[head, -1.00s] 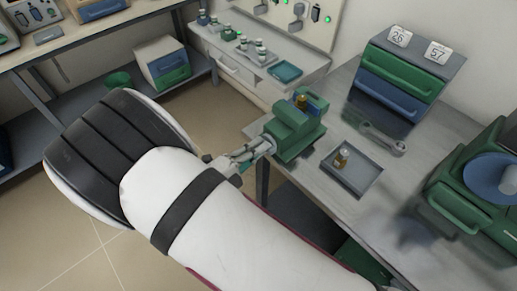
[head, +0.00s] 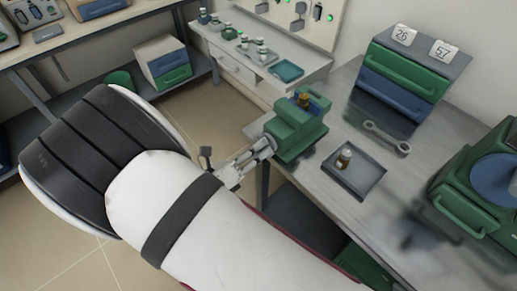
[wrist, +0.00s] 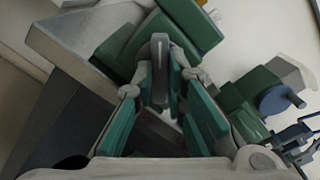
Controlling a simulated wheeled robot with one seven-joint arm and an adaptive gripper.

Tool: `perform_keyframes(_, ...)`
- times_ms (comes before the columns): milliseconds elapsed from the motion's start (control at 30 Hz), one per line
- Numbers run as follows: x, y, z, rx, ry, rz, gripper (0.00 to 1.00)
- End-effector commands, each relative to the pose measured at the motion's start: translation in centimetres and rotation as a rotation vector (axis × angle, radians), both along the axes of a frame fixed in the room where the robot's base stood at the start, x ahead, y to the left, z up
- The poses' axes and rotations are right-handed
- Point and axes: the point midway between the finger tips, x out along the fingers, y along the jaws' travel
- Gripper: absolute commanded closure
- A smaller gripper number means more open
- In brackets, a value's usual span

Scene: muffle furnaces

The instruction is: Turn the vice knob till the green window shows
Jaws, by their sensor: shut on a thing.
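The green vice (head: 296,132) stands at the left corner of the grey workbench, with a small brass-coloured piece (head: 303,100) between its jaws. It also shows at the top of the wrist view (wrist: 180,28). My gripper (head: 265,145) is at the vice's left side. In the wrist view my gripper (wrist: 161,80) has its teal-padded fingers on both sides of the grey vice knob (wrist: 160,60) and is shut on it. The fingers and the angle hide part of the knob. I cannot make out a green window in either view.
A grey tray (head: 374,186) with a small vial (head: 345,158) lies right of the vice. A wrench (head: 386,138) lies behind it. A drawer unit (head: 405,75) stands at the back and a green machine (head: 470,195) at the right.

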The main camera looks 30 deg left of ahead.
Motion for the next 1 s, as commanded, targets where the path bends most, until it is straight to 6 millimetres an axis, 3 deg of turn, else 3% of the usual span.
perform_keyframes(1000, -0.11, 0.1, -0.25, 0.894, -0.364, 0.002, 1.0)
